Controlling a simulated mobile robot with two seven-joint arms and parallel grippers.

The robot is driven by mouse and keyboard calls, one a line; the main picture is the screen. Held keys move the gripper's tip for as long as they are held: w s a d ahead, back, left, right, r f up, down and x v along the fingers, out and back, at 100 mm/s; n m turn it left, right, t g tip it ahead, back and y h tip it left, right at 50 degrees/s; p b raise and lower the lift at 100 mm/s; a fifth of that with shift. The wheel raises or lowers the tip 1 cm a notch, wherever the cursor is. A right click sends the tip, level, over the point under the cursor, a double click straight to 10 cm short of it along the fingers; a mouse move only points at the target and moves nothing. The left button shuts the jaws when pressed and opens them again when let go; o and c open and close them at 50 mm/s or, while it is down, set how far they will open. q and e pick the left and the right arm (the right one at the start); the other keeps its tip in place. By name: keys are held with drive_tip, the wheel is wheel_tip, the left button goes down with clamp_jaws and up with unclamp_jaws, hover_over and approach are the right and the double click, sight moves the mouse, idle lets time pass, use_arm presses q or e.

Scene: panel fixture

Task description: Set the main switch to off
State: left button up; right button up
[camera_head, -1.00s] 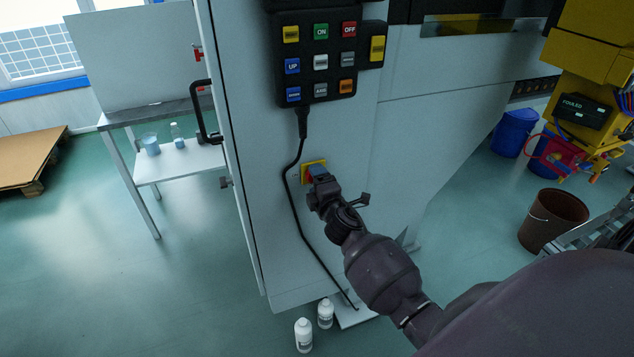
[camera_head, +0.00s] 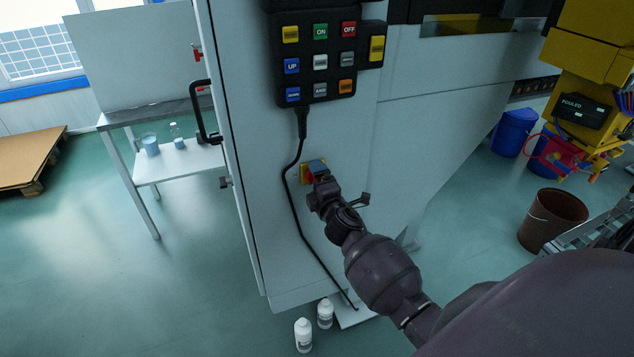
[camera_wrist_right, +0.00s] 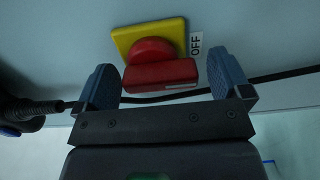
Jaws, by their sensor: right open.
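The main switch is a red knob (camera_wrist_right: 160,70) on a square yellow plate (camera_wrist_right: 128,37), with an OFF label (camera_wrist_right: 196,44) beside the plate in the right wrist view. The knob's bar lies almost level in that view, with a pale mark near its right end. My right gripper (camera_wrist_right: 163,75) is open, with one blue finger on each side of the knob and gaps showing. My left gripper is not in view.
A button pendant (camera_head: 319,62) hangs above the switch, and its black cable (camera_head: 292,190) runs down close to the left of it. A black door handle (camera_head: 206,115) is farther left. White bottles (camera_head: 303,335) stand on the floor below.

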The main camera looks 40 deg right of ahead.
drive_tip(key=v, duration=1)
drive_tip(key=shift+s, duration=0.35)
drive_tip(key=s+a+f+m+g+y, duration=0.2)
drive_tip(key=s+a+f+m+g, duration=0.1)
drive_tip(key=s+f+m, duration=0.4)
drive_tip(key=s+a+f+m+g+y, duration=0.2)
drive_tip(key=s+a+f+m, duration=0.3)
drive_tip(key=s, duration=0.7)
wheel_tip(320, 180, down, 2)
drive_tip(key=shift+s+a+m+g, duration=0.3)
drive_tip(key=shift+m+g, duration=0.1)
drive_tip(key=shift+m, duration=0.8)
drive_tip(key=shift+s, duration=0.1)
